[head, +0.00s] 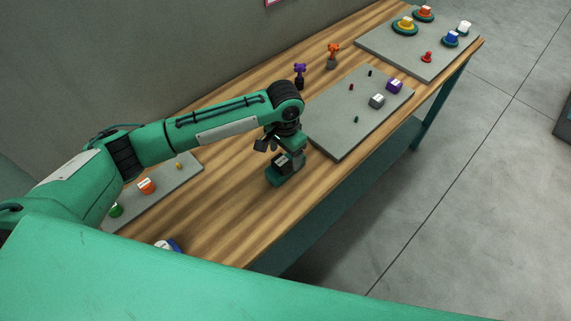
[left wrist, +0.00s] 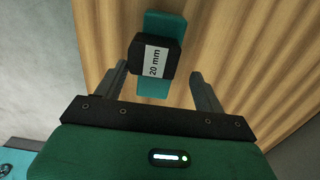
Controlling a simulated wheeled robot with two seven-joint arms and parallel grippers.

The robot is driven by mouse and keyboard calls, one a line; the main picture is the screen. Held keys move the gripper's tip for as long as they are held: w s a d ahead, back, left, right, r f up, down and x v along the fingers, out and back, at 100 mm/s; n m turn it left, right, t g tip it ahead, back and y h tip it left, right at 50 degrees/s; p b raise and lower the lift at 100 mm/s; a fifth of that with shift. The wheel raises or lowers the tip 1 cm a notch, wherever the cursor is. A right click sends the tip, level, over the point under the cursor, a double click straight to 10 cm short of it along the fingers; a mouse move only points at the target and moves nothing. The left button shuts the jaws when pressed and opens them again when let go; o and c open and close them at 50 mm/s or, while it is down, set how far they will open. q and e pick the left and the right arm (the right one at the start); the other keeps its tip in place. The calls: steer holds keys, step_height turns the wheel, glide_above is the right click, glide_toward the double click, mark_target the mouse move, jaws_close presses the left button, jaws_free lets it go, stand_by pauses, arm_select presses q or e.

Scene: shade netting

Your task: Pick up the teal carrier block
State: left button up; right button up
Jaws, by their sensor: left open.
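The teal carrier block (head: 282,179) stands on the wooden table near its front edge, below my left gripper. It bears a black piece with a white label. In the left wrist view, the teal carrier block (left wrist: 165,27) shows above and below the black piece (left wrist: 143,58), whose label reads "20 mm". My left gripper (left wrist: 159,72) is open, its fingers on either side of the black piece with gaps to both. In the head view, my left gripper (head: 277,146) is just above the block and partly hides it. My right gripper is not in view.
A grey board (head: 335,135) with small pegs and blocks lies beyond the carrier. Another grey board (head: 190,178) lies left, partly behind my arm. A purple knob (head: 300,72) and an orange knob (head: 333,52) stand at the back. Bare wood surrounds the carrier.

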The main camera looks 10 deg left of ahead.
arm_select(q)
steer(key=shift+s+f+p, duration=0.1)
steer(key=shift+f+p, duration=0.2)
steer(key=shift+f, duration=0.1)
step_height(320, 180, down, 4)
steer(key=shift+d+r+p, duration=0.1)
steer(key=shift+r+p, duration=0.15)
steer(key=shift+p, duration=0.3)
steer(key=shift+f, duration=0.3)
steer(key=c, duration=1.1)
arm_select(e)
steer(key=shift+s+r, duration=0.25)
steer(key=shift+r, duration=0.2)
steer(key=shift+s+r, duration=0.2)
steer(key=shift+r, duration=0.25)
